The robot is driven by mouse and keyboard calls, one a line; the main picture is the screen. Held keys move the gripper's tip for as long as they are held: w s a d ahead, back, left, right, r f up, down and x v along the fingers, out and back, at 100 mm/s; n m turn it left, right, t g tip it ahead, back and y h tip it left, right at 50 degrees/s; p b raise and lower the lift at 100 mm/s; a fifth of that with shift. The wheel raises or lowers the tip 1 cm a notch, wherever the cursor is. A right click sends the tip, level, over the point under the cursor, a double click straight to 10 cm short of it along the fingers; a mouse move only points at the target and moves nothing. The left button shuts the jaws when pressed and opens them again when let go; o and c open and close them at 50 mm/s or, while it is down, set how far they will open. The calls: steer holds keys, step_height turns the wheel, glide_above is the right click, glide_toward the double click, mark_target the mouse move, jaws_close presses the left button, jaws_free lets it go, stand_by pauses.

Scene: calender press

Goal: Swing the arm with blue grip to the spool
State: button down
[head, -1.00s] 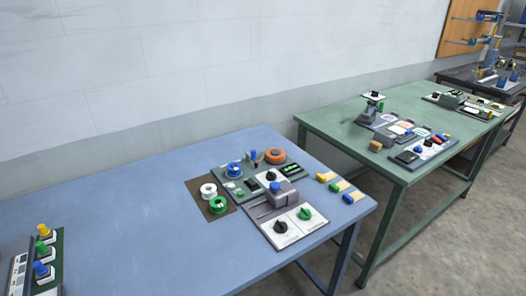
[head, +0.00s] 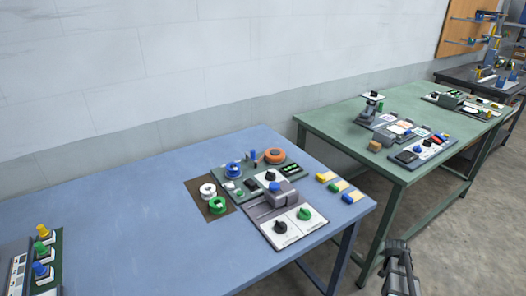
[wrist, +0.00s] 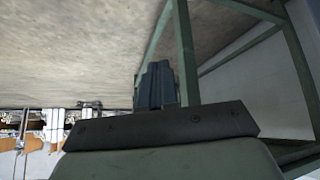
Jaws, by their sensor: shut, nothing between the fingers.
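On the blue table, a small upright with a blue grip (head: 253,155) stands on the grey-green board, between a blue spool (head: 234,170) and an orange ring (head: 275,156). It is too small to tell how its arm points. A white spool (head: 208,190) and a green spool (head: 217,205) are on the brown mat at left. My gripper (head: 397,248) is at the lower right of the head view, over the floor in front of the tables, far from the board. Its fingers (wrist: 158,82) are together and empty in the wrist view.
A grey block with a blue knob (head: 274,187) and a white panel with black and green knobs (head: 305,214) stand at the board's front. The green table (head: 345,123) is beyond a gap. The blue table's left middle is clear.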

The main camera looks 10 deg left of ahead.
steer(key=w+d+r+t+h, duration=0.15)
steer(key=w+d+r, duration=0.3)
steer(key=r, duration=0.45)
steer(key=w+d+r+m+t, duration=0.1)
steer(key=w+d+r+t, duration=0.15)
steer(key=w+r, duration=0.55)
steer(key=w+d+r+t+h, duration=0.1)
steer(key=w+d+r+t, duration=0.2)
steer(key=r, duration=0.8)
steer(key=w+a+r+n+g+y, duration=0.1)
steer(key=w+a+g+y, duration=0.1)
steer(key=a, duration=0.7)
steer(key=w+a+r+n+g+y, duration=0.1)
steer(key=w+a+n+y, duration=0.1)
steer(key=a, duration=0.7)
steer(key=w+a+r+n+g+y, duration=0.1)
steer(key=w+a+g+y, duration=0.15)
steer(key=a, duration=0.55)
steer(key=s+a+r+n+g+y, duration=0.2)
steer(key=a+r, duration=0.1)
steer(key=a, duration=0.7)
steer(key=s+a+r+n+g+y, duration=0.2)
steer(key=s+a+r+n, duration=0.1)
steer(key=a, duration=0.6)
steer(key=s+a+r+n+g+y, duration=0.2)
steer(key=a+r, duration=0.2)
steer(key=a, duration=0.6)
steer(key=shift+s+a+n+g, duration=0.3)
steer(key=shift+s+a+g, duration=0.05)
steer(key=shift+s, duration=0.05)
